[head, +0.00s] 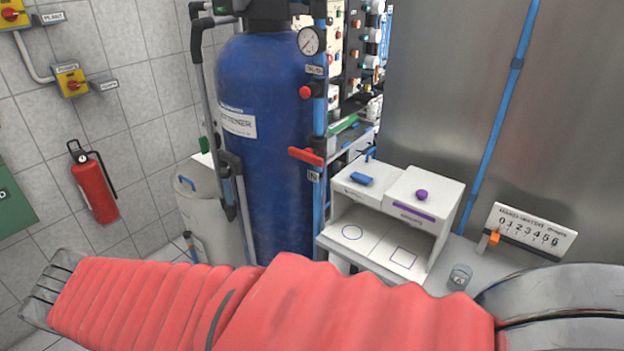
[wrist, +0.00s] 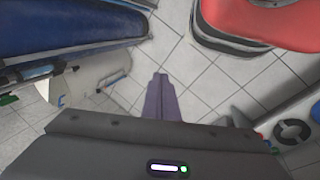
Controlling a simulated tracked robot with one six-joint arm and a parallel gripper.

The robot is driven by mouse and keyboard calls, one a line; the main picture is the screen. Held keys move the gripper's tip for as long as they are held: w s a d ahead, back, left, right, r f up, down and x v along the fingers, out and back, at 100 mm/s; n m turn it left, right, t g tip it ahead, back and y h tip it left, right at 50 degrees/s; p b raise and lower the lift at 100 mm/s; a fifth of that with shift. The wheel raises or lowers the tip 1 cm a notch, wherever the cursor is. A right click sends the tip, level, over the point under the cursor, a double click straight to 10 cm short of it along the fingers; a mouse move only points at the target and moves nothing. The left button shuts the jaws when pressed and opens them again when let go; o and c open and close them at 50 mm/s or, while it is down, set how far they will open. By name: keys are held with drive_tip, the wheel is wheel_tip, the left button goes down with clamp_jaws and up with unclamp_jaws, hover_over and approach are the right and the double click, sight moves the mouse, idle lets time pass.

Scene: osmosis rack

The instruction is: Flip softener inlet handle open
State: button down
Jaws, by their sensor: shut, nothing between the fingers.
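The softener is a tall blue tank (head: 265,150) in the head view. A blue vertical pipe (head: 320,115) runs up its right side. The inlet handle (head: 306,157) is a red lever on this pipe, just above the IN label (head: 313,177). It lies crosswise, roughly level, pointing left over the tank. My gripper (wrist: 160,78) shows in the wrist view, with its purple fingers together and empty over the tiled floor. The handle cannot be made out in the wrist view. My fingers cannot be made out in the head view, where my red-sleeved arm crosses the bottom.
A small red knob (head: 305,92) and a gauge (head: 311,41) sit above the handle. A white two-bay stand (head: 440,215) is to the right, with a glass (head: 459,277) nearby. A white barrel (head: 205,215) stands left of the tank. A fire extinguisher (head: 94,185) hangs on the left wall.

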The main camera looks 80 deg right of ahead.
sight(305, 157)
drive_tip(key=s+d+r+n+g+h, duration=0.15)
drive_tip(key=s+d+g+h, duration=0.35)
drive_tip(key=d, duration=0.6)
drive_tip(key=s+d+n+g+h, duration=0.2)
drive_tip(key=s+d+g, duration=0.35)
drive_tip(key=d, duration=0.55)
drive_tip(key=d+f+n+t+h, duration=0.1)
drive_tip(key=d+f+n+h, duration=0.1)
drive_tip(key=d+n+h, duration=0.6)
drive_tip(key=d+n, duration=0.1)
drive_tip(key=d, duration=0.2)
drive_tip(key=shift+w+d+t, duration=0.2)
drive_tip(key=shift+d+t, duration=0.1)
drive_tip(key=shift+t, duration=0.05)
drive_tip(key=shift+d+r, duration=0.1)
drive_tip(key=s+d+r, duration=0.3)
drive_tip(key=d+r, duration=0.3)
drive_tip(key=d, duration=0.2)
drive_tip(key=shift+s+d+r, duration=0.2)
drive_tip(key=shift+s+d, duration=0.15)
drive_tip(key=shift+s, duration=0.05)
